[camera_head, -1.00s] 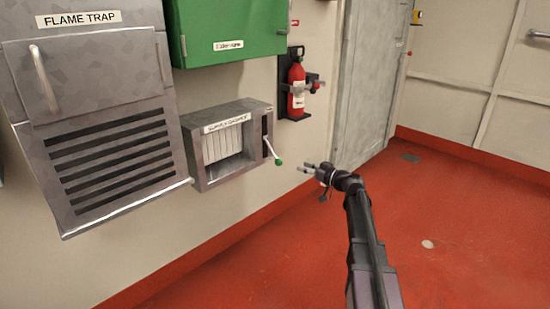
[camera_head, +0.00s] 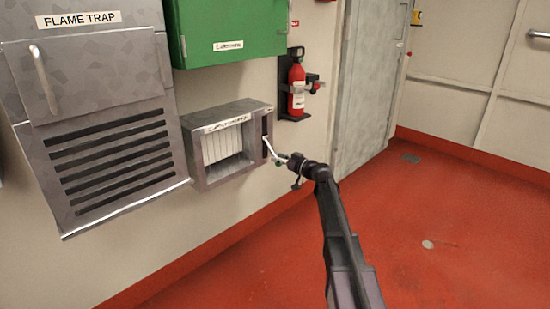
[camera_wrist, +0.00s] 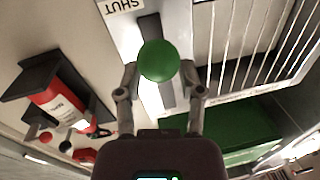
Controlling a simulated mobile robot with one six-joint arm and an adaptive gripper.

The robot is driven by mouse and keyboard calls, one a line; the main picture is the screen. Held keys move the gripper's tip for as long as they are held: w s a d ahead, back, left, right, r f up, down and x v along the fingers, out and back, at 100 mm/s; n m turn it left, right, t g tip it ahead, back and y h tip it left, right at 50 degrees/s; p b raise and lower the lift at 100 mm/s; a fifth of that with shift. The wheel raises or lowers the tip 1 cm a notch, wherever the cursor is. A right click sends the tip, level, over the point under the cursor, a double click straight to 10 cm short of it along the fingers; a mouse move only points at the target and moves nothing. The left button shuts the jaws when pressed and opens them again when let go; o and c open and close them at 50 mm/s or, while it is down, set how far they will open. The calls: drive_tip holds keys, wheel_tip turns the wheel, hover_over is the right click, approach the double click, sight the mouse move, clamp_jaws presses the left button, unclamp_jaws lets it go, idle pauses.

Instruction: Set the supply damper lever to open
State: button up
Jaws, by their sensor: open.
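The supply damper (camera_head: 198,173) is a grey metal box on the wall with pale vertical louvres inside. Its lever (camera_head: 269,148) is a pale rod on the right side, slanting down and out from a dark slot. My gripper (camera_head: 283,159) is at the lever's end and largely covers the knob in the head view. In the wrist view the green ball knob (camera_wrist: 160,60) sits between the two open fingers of my gripper (camera_wrist: 160,88), with a gap on each side. A label reading SHUT (camera_wrist: 122,5) shows beyond the knob.
A red fire extinguisher (camera_head: 297,88) hangs on the wall to the right of the damper. A green cabinet (camera_head: 230,28) is above it. The flame trap panel (camera_head: 95,115) is to the left. The red floor (camera_head: 440,220) is clear.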

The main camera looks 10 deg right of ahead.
drive_tip(key=shift+x, duration=0.95)
clamp_jaws()
